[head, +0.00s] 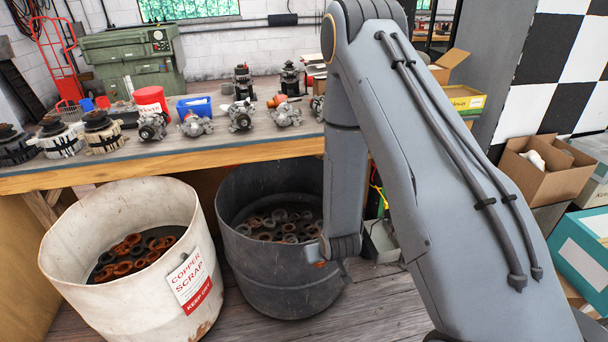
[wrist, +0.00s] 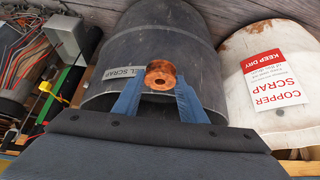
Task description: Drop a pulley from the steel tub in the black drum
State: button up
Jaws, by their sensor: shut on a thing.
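My gripper (wrist: 158,98) is shut on a copper-coloured, rusty-looking pulley (wrist: 160,72) with a hole in its middle, held between two blue fingers in the wrist view. A sliver of the pulley shows in the head view (head: 320,264) below my wrist. The black drum (head: 275,275) stands on the floor before the bench, with several ring-shaped parts inside. In the wrist view the drum (wrist: 165,35) is behind the pulley, with a label ending "L SCRAP". In the head view the pulley overlaps the drum's right side; I cannot tell the gap. No separate steel tub is identifiable.
A white drum (head: 105,290) labelled "COPPER SCRAP" stands close left of the black drum, with rusty rings inside. The workbench (head: 200,160) behind carries several alternator parts. Cardboard boxes (head: 550,170) stand at the right. Open wooden floor lies in front.

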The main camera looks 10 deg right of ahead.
jog(key=w+r, duration=0.4)
jog(key=w, duration=0.5)
jog(key=w+r+n+y, duration=0.1)
jog(key=w+r, duration=0.3)
jog(key=w, duration=0.5)
jog(key=shift+d, duration=0.3)
jog(key=shift+w+a, duration=0.1)
jog(key=shift+w, duration=0.05)
jog(key=shift+w, duration=0.1)
